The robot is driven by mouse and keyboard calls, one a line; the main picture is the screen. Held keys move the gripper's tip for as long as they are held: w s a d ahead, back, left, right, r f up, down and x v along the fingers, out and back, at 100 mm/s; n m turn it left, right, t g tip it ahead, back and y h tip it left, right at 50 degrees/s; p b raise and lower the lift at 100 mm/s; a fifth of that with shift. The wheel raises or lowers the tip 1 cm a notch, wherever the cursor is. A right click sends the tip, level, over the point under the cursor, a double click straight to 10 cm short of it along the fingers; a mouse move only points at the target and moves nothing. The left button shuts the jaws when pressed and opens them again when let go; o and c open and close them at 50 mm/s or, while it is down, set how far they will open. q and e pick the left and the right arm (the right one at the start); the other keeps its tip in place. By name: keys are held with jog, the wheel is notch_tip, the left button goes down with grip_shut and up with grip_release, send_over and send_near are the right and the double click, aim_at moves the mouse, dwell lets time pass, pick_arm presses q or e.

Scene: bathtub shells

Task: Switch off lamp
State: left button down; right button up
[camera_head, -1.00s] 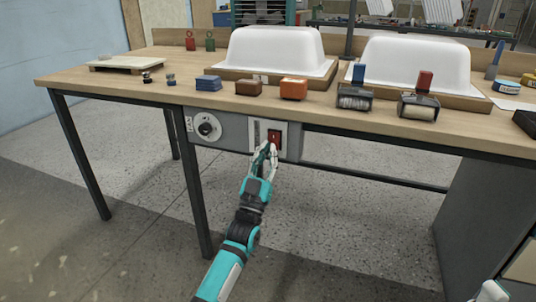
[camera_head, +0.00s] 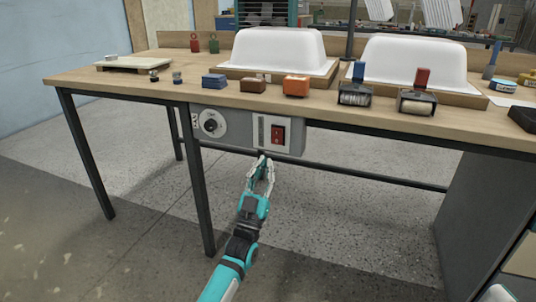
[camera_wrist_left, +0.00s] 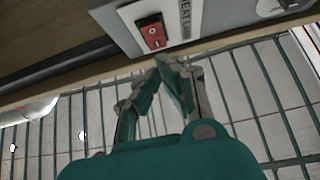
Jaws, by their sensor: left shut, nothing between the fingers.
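A red rocker switch (camera_head: 277,134) sits on a grey control panel (camera_head: 230,140) under the front edge of the workbench. The panel also has a round dial (camera_head: 210,123) to its left. My left gripper (camera_head: 265,160) is shut and empty, just below the panel and apart from the switch. In the left wrist view the switch (camera_wrist_left: 152,33) shows above the fingertips (camera_wrist_left: 170,62), with its markings partly readable. No lamp can be clearly made out. A small pale part of my right arm (camera_head: 500,293) shows at the bottom right corner; its gripper fingers do not show.
The workbench (camera_head: 130,80) holds two white tub shells (camera_head: 277,50) on wooden boards, sanding blocks (camera_head: 214,82) and two rollers (camera_head: 355,92). A dark table leg (camera_head: 201,195) stands left of my arm. A crossbar (camera_head: 380,176) runs behind. The floor in front is free.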

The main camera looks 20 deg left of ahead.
pick_arm(q)
jog(key=s+f, duration=0.4)
jog(key=f, duration=0.2)
jog(key=shift+p, duration=0.45)
jog(key=shift+s+a, duration=0.1)
